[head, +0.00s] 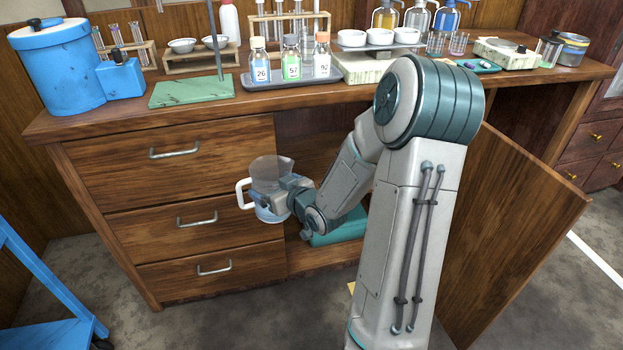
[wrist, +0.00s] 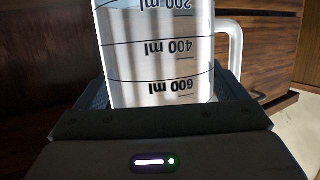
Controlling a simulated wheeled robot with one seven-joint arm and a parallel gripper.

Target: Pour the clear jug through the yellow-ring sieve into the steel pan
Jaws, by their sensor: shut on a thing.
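The clear jug (head: 270,172) has a white handle and is held in front of the drawers, at the left edge of the open cupboard. In the wrist view the jug (wrist: 158,55) fills the middle, with its ml marks upside down and its white handle at the right. My gripper (head: 287,199) is shut on the jug's body. The jug looks roughly upright in the head view, with a bluish lower part; I cannot tell how full it is. I cannot make out a yellow-ring sieve or a steel pan in either view.
The wooden bench (head: 180,121) carries labelled bottles, a blue tank (head: 60,70), a green slab (head: 192,91) and white bowls. The cupboard door (head: 520,225) stands open at the right. A teal thing (head: 338,232) lies in the cupboard. A blue cart (head: 40,290) is at the left.

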